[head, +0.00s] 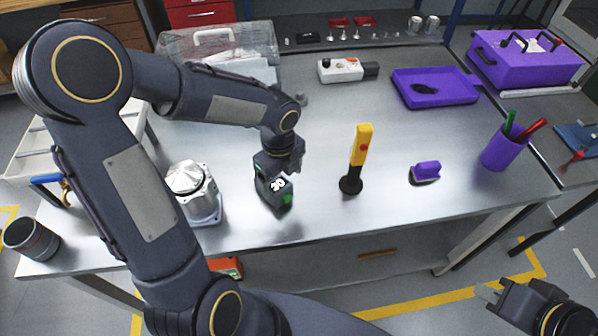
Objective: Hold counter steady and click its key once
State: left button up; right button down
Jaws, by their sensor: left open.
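The counter looks to be the small dark box (274,196) with white figures and a green part at its lower right. It stands on the metal table left of the middle. My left gripper (276,166) is open right above and at the top of this box, and partly hides it. I cannot tell whether its fingers touch the box. My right gripper (488,293) is low at the right, off the table's front edge and far from the box. Its fingertips are small and end-on, so their gap is unclear.
A silver machined housing (190,180) stands to the left of the box. A yellow handle with a red button (360,145) stands upright to the right. Further right are a purple block (427,169), a purple pen cup (502,150) and a purple tray (470,98).

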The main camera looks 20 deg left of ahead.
aim_at(282, 188)
pick_arm(q)
notch_tip(282, 188, down, 8)
jog(key=shift+r, duration=0.25)
jog(key=shift+s, duration=0.1)
jog(key=c, duration=1.2)
dwell(2.2)
